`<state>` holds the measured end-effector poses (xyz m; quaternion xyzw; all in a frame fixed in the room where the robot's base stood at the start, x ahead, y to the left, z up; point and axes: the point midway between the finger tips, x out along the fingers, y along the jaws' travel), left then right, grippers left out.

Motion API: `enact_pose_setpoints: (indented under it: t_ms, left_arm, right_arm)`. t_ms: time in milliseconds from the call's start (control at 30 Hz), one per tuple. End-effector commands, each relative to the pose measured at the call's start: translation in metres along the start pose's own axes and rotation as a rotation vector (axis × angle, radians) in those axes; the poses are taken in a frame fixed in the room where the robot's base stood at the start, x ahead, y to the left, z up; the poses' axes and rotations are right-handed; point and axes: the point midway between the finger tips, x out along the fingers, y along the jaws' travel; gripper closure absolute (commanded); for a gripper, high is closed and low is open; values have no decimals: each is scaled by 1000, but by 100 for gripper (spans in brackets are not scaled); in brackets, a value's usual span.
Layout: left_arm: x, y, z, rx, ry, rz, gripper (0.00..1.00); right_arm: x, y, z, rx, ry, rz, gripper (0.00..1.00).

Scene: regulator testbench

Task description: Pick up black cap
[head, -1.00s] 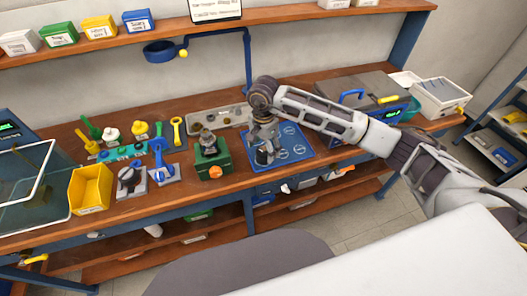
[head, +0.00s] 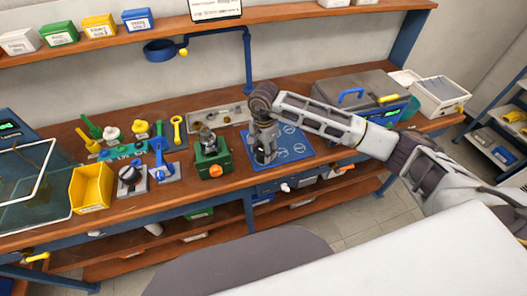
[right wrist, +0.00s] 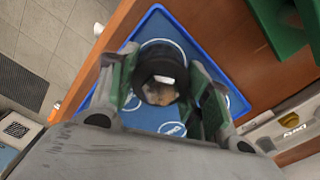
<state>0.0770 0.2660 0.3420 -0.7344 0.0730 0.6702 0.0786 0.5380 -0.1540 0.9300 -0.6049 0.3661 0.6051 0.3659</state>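The black cap (right wrist: 158,66) is a dark round ring with a brownish middle, seen over the blue mat in the right wrist view. My right gripper (right wrist: 162,82) has its green-lined fingers on both sides of the cap, and they appear to press against it. In the head view the right gripper (head: 264,156) points down over the left part of the blue mat (head: 295,151), and the cap is mostly hidden between its fingers. Whether the cap still touches the mat I cannot tell. My left gripper is not in view.
A green fixture (head: 212,160) with a metal part stands just left of the mat. A yellow bin (head: 91,188) and several tools stand farther left. A grey case (head: 362,92) with a blue handle is at the back right. The right part of the mat is clear.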

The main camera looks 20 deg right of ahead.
Motion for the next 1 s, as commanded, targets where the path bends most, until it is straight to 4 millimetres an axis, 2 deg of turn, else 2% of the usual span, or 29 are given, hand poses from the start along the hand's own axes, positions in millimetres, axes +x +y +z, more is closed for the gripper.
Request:
enact_pose_setpoints:
  t_ms: [33, 133, 167, 567, 767, 1000]
  left_arm:
    - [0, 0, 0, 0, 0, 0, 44]
    - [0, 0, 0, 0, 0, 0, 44]
    - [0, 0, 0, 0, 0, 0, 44]
    - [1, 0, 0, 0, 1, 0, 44]
    - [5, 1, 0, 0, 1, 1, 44]
    - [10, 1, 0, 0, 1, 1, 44]
  right_arm:
    - [0, 0, 0, 0, 0, -1, 63]
    - [0, 0, 0, 0, 0, -1, 76]
    - [0, 0, 0, 0, 0, -1, 77]
    - [-6, -1, 0, 0, 0, -2, 77]
    - [-25, -1, 0, 0, 1, -4, 77]
    - [-58, -1, -1, 0, 2, -5, 77]
